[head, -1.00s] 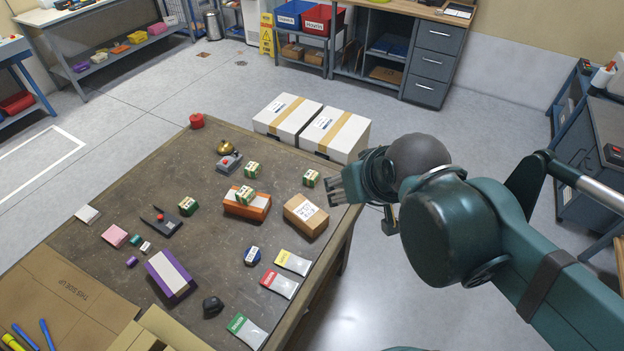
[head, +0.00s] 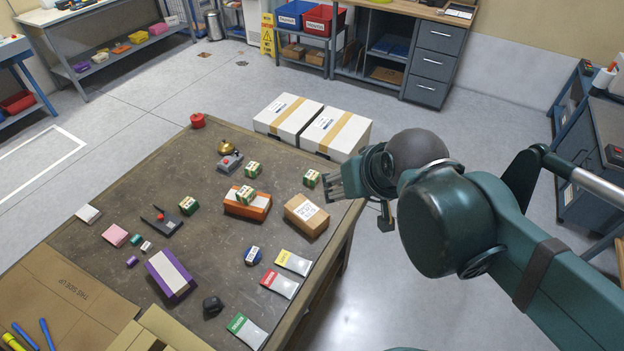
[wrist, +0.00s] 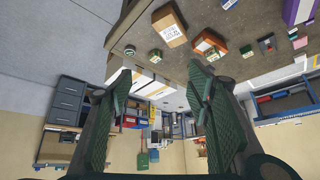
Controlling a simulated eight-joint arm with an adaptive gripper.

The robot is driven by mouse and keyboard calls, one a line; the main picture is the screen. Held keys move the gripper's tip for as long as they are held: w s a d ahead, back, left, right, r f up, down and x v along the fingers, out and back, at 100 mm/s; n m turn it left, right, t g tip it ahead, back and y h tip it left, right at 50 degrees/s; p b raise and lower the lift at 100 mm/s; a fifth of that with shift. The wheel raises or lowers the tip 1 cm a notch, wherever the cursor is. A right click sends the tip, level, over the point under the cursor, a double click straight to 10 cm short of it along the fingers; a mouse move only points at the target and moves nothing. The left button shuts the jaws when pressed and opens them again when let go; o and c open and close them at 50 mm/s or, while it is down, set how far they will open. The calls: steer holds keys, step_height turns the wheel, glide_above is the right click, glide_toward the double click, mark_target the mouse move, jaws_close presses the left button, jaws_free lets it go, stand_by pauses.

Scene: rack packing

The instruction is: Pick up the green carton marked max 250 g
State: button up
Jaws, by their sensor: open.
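Several small green cartons with pale labels are on the table; their print is too small to read, so I cannot tell which says max 250 g. One carton (head: 312,178) stands near the far right edge beside the brown box. Small green cartons, such as one carton (wrist: 154,54), also show in the wrist view. My gripper (head: 332,186) is open and empty, just right of the far-right carton, touching nothing visible.
White boxes (head: 335,134) stand behind the far edge. Bare tabletop lies around the middle.

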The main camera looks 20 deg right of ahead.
steer(key=w+f+m+y+b, duration=0.25)
steer(key=w+f+m, duration=0.45)
steer(key=w, duration=0.4)
steer(key=w+f+m+y+b, duration=0.2)
steer(key=w+f+m+b, duration=0.2)
steer(key=w+f+m, duration=0.5)
steer(key=m+t+y+b, duration=0.2)
steer(key=m+y+b, duration=0.3)
steer(key=m, duration=0.4)
glide_toward(315, 176)
steer(key=shift+w+a+r, duration=0.15)
steer(key=shift+w+a, duration=0.15)
steer(key=shift+a, duration=0.2)
steer(key=shift+w+a+r, duration=0.15)
steer(key=shift+w+a, duration=0.15)
steer(key=shift+a, duration=0.2)
steer(key=shift+d+f+m, duration=0.3)
steer(key=shift+f+m, duration=0.3)
steer(key=shift+f, duration=0.05)
steer(key=shift+w, duration=0.1)
steer(key=shift+b+x, duration=0.4)
steer(key=shift+x, duration=0.9)
steer(key=shift+b+x, duration=0.7)
steer(key=shift+x, duration=1.9)
